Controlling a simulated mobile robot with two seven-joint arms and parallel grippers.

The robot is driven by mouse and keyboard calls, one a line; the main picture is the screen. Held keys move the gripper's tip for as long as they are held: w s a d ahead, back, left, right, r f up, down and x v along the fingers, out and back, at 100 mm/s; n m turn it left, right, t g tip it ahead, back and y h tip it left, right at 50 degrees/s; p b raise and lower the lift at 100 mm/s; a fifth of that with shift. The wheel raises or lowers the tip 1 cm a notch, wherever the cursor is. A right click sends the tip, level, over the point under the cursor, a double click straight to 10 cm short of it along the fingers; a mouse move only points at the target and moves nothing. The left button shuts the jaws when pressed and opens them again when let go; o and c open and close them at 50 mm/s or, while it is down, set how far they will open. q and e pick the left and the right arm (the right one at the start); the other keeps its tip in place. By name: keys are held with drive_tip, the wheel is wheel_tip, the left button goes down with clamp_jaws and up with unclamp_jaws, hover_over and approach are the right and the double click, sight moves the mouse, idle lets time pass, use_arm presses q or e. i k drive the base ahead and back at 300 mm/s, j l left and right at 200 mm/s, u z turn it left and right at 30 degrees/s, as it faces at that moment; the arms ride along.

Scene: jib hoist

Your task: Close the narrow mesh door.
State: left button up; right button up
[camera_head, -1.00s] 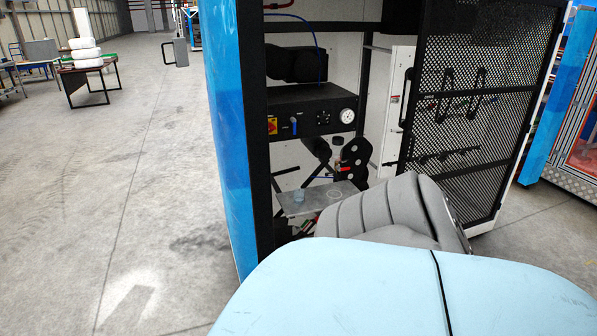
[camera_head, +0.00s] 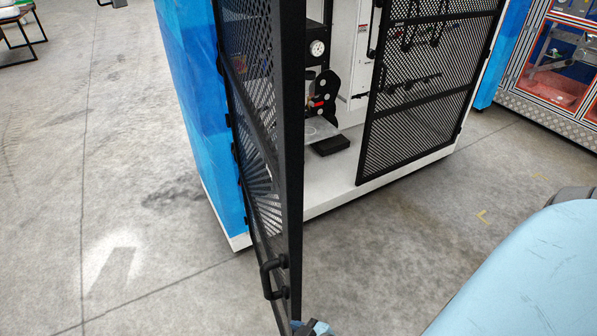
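The narrow mesh door (camera_head: 292,150) has a black frame and stands open at the left of the cabinet opening. It swings out toward me and is seen nearly edge-on. Its black bar handle (camera_head: 270,279) is low on the door, near the bottom of the view. My light-blue arm part (camera_head: 530,275) fills the lower right corner, apart from the door. A small grey and light-blue piece (camera_head: 312,328) shows at the bottom edge beside the door; I cannot tell what part it is. Neither gripper's fingers are visible.
A wider black mesh panel (camera_head: 420,90) covers the right part of the cabinet front. The cabinet has a blue side wall (camera_head: 195,110) and a white base (camera_head: 325,198). A gauge (camera_head: 317,48) shows inside. The grey floor in front is clear. Another machine (camera_head: 555,75) stands at the right.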

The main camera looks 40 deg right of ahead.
sight(285, 165)
drive_tip(key=i+j+z, duration=0.1)
drive_tip(key=j+z, duration=0.15)
drive_tip(key=z, duration=0.15)
drive_tip(key=j+z, duration=0.25)
drive_tip(key=z, duration=0.15)
drive_tip(key=i+j+z, duration=0.1)
drive_tip(key=j+z, duration=0.15)
drive_tip(key=z, duration=0.15)
